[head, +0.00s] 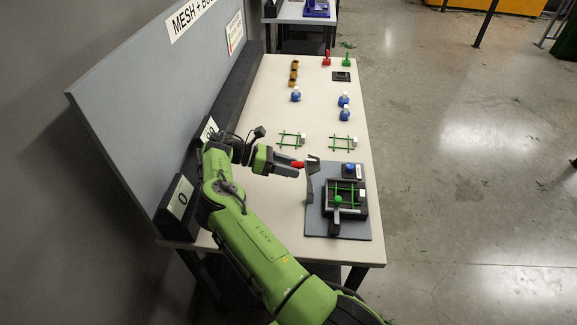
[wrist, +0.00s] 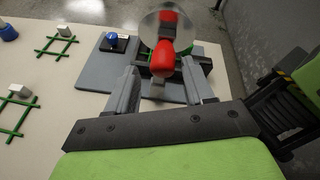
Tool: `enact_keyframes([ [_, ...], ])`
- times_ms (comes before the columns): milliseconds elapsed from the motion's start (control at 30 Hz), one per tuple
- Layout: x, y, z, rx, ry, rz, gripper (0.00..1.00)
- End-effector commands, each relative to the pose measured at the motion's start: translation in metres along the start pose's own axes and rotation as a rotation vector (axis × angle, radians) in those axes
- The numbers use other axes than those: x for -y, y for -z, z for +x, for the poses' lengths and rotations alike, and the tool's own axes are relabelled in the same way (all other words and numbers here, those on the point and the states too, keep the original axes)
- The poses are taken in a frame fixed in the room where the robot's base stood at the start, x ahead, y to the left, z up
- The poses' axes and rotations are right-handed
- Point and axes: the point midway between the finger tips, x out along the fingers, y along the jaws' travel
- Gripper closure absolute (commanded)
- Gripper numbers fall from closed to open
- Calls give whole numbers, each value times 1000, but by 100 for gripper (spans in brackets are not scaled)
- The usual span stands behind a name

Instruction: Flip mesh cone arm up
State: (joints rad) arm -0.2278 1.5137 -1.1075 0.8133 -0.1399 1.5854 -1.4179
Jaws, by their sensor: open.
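The mesh cone arm is a grey upright piece (head: 310,183) at the left edge of the fixture board (head: 362,228), with a red knob (head: 297,164) at its upper end. In the wrist view the red knob (wrist: 163,62) lies in front of a shiny round cone part (wrist: 150,28). My gripper (wrist: 160,70) is open, with one finger on each side of the red knob. Contact with the knob cannot be told. In the head view my gripper (head: 294,166) reaches in from the left. The fixture tray (head: 349,184) holds a green mesh and a green knob (head: 337,200).
A blue button (head: 349,168) sits at the fixture's back. Two green meshes with white blocks (head: 288,139) (head: 341,143) lie behind it. A grey panel (head: 160,100) rises along the table's left side.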

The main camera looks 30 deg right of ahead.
Motion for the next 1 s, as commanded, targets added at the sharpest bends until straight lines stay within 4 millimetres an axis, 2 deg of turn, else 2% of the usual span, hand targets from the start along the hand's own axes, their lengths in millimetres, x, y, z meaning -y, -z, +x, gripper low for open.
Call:
enact_keyframes([
  [133, 6, -21, -8, -2, -2, 4, 48],
  [333, 19, -65, -25, -2, -3, 5, 48],
  [500, 25, -87, -34, -1, -3, 2, 48],
  [1000, 26, -90, -34, 0, -2, 2, 48],
])
